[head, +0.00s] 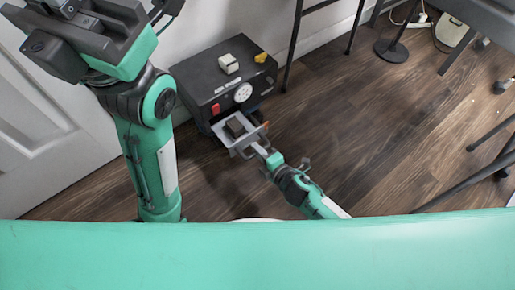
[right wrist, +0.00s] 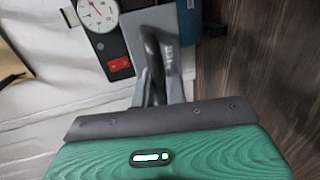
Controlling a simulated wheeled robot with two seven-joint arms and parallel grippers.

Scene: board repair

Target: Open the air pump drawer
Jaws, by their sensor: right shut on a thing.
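The air pump (head: 192,82) is a black box on the floor against the wall. Its front has a round white gauge (head: 243,92) and a red switch (head: 215,108). The drawer (head: 222,128), a grey tray, stands out from the lower front with a dark block (head: 235,127) in it. My right gripper (head: 262,152) is shut at the drawer's front edge, on its handle.
A pale block (head: 229,63) and a small yellow item (head: 261,57) lie on top of the pump. A white door (head: 50,130) is at the left. Thin black furniture legs (head: 293,45) stand right of the pump.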

